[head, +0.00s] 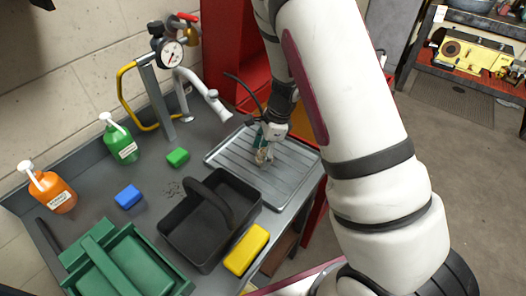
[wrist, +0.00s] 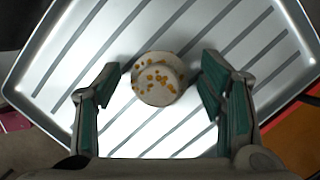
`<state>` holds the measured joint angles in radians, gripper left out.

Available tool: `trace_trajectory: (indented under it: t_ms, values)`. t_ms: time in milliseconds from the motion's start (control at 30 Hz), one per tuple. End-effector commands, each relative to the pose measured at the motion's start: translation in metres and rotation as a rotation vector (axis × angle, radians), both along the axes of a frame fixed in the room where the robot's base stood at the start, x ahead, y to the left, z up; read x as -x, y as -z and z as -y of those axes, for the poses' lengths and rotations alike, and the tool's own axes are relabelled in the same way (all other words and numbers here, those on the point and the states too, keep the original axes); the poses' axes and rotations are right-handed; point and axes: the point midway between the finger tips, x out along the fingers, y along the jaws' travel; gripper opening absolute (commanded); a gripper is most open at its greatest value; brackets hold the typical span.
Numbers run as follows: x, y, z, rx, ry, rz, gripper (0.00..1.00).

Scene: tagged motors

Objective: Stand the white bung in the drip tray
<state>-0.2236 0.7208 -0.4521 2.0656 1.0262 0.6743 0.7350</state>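The white bung (wrist: 158,78), speckled with orange-yellow spots, is over the ribbed metal drip tray (wrist: 60,60) in the wrist view. One round end faces the wrist camera, so it looks upright; its contact with the tray is hidden. My gripper (wrist: 160,82) is open, one green-padded finger on each side of the bung, with a visible gap on both sides. In the head view my gripper (head: 264,153) points down over the middle of the drip tray (head: 298,178), and the bung is mostly hidden by the fingers.
Left of the tray stand a black carrier (head: 188,225) with a handle, a yellow block (head: 246,249), a green block (head: 178,157) and a blue block (head: 128,196). A white tap (head: 205,93) reaches toward the tray's back left edge. The tray around my gripper is clear.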

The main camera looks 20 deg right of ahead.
Motion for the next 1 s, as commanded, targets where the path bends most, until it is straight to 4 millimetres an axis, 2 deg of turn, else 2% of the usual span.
trace_trajectory:
  t_ms: [367,467,800,1000]
  values:
    - [0.000,-0.007,0.001,0.001,0.000,0.003,0.66]
    - [-0.001,-0.019,0.004,0.000,-0.001,0.005,0.66]
    - [0.003,-0.085,0.022,0.000,-0.002,0.005,0.66]
    - [0.005,-0.110,0.029,0.000,-0.001,0.002,0.66]
